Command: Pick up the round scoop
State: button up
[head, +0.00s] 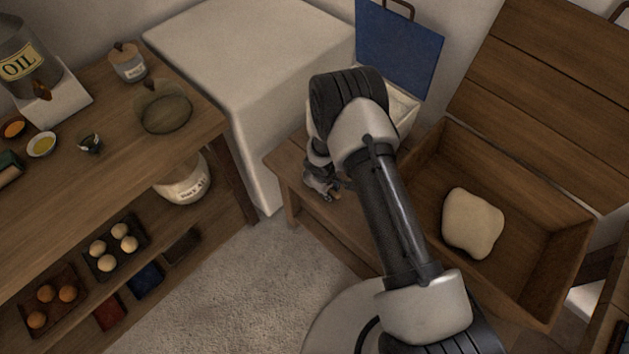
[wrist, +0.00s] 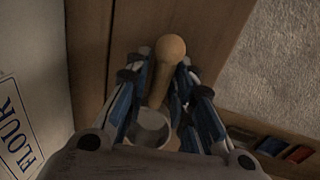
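The round scoop shows in the wrist view, with a tan wooden handle (wrist: 168,72) ending in a rounded knob and a pale round bowl (wrist: 152,127) below it. My gripper (wrist: 164,62) has one finger on each side of the handle, with the fingertips near the knob. Whether both fingers press on the handle is not clear. In the head view my gripper (head: 322,187) points down at the left end of a low wooden bench (head: 290,170). I cannot make out the scoop there, as my arm covers part of that area.
A white bin marked FLOUR (wrist: 25,125) stands close at the left in the wrist view. In the head view an open wooden chest (head: 545,235) holds a pale lump (head: 472,222). A blue lid (head: 398,48) stands behind my arm. A laden shelf (head: 60,235) is at left.

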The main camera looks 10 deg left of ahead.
grip_shut()
jog(key=shift+r, duration=0.1)
notch_tip(320, 180, up, 20)
jog(key=p, duration=0.7)
